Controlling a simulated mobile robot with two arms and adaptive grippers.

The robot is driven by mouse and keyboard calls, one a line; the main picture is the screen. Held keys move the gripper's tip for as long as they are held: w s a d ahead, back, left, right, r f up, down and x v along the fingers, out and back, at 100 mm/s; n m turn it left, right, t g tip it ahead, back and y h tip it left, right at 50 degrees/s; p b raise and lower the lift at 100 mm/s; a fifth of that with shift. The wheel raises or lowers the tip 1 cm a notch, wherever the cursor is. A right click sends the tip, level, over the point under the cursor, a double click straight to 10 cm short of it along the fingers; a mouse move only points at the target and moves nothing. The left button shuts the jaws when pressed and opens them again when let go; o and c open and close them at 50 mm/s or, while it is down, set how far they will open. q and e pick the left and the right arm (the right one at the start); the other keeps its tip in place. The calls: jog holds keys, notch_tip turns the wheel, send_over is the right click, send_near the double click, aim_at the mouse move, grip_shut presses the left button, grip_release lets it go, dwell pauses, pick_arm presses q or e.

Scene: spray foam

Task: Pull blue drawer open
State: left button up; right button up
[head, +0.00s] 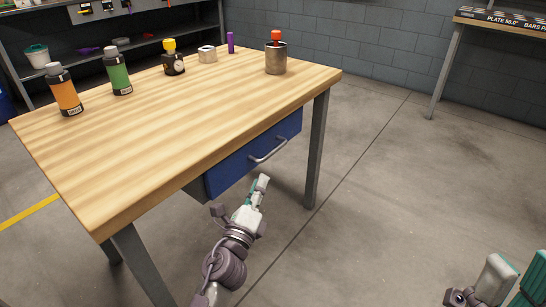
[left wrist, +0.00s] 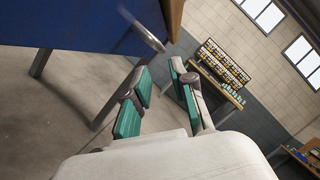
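The blue drawer (head: 232,172) sits under the wooden tabletop and looks shut. Its metal handle (head: 268,151) runs across the front. My left gripper (head: 259,188) is below and in front of the drawer, apart from the handle. In the left wrist view, the teal-padded fingers of my left gripper (left wrist: 160,74) stand apart with nothing between them. There the handle (left wrist: 146,34) is just beyond the left finger, and the blue drawer (left wrist: 75,25) fills the upper left. My right gripper (head: 495,283) is at the lower right corner, partly cut off.
The wooden table (head: 180,130) carries an orange bottle (head: 65,92), a green bottle (head: 118,73), a yellow-topped item (head: 173,60) and a metal can (head: 276,60). A table leg (head: 317,150) stands right of the drawer. The floor in front is clear.

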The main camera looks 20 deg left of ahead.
aim_at(273, 150)
pick_arm(q)
jog(key=x, duration=1.1)
jog(key=shift+w+b, duration=0.3)
jog(key=shift+w, duration=0.1)
grip_shut()
